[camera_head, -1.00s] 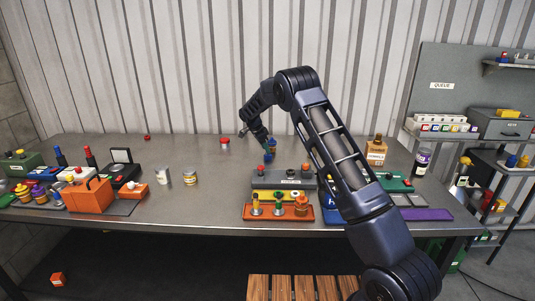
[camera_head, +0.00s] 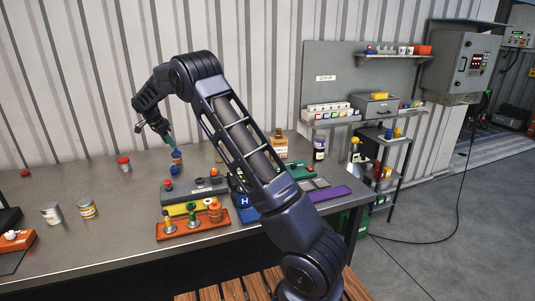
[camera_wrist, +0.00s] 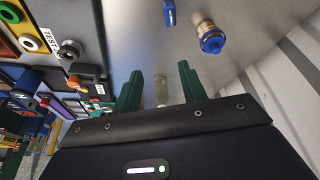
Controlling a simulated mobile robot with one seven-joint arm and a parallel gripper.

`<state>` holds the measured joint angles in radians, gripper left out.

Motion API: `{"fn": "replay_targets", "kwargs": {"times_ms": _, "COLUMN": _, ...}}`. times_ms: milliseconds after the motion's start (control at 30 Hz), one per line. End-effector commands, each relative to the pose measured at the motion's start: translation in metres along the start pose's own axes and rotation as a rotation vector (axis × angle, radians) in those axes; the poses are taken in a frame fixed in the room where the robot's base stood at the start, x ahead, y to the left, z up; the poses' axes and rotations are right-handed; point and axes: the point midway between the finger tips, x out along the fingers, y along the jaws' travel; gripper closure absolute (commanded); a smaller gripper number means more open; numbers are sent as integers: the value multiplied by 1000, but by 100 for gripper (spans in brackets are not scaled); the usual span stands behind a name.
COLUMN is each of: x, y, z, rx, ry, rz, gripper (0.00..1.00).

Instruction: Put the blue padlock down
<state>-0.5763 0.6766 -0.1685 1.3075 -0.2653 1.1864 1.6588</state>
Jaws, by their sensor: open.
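A small blue object, which looks like the blue padlock (camera_wrist: 169,13), is at the top edge of the wrist view, partly cut off. It rests on the grey bench top, beyond my fingertips and apart from them. In the head view the small blue shape (camera_head: 174,169) is on the bench below my gripper (camera_head: 169,139). My gripper has green fingers, spread apart with no padlock between them; it also shows in the wrist view (camera_wrist: 160,80). A brass fitting with a blue cap (camera_wrist: 211,40) stands to the right of the padlock in the wrist view.
A grey block with buttons (camera_head: 193,191) and an orange tray with valves (camera_head: 190,226) lie nearer the bench front. A red-capped jar (camera_head: 124,164) stands to the left. Brown (camera_head: 280,145) and dark (camera_head: 319,148) bottles stand to the right. Bench around the jar is clear.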

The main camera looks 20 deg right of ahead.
Motion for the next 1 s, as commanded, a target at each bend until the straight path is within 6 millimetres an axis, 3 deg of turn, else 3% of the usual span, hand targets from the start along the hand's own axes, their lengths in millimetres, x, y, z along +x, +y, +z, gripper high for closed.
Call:
{"fn": "replay_targets", "kwargs": {"times_ms": 33, "x": -13, "y": 14, "z": -18, "rx": -16, "ry": -14, "rz": -7, "gripper": 59}}
{"fn": "replay_targets", "kwargs": {"times_ms": 200, "x": -44, "y": 62, "z": -60, "rx": -102, "ry": -58, "rz": -30, "gripper": 59}}
{"fn": "replay_targets", "kwargs": {"times_ms": 500, "x": -90, "y": 157, "z": -119, "rx": -255, "ry": -115, "rz": -91, "gripper": 59}}
{"fn": "replay_targets", "kwargs": {"times_ms": 700, "x": -113, "y": 226, "z": -145, "rx": -358, "ry": -137, "rz": -141, "gripper": 59}}
{"fn": "replay_targets", "kwargs": {"times_ms": 1000, "x": -136, "y": 332, "z": -164, "rx": -516, "ry": -141, "rz": -222, "gripper": 59}}
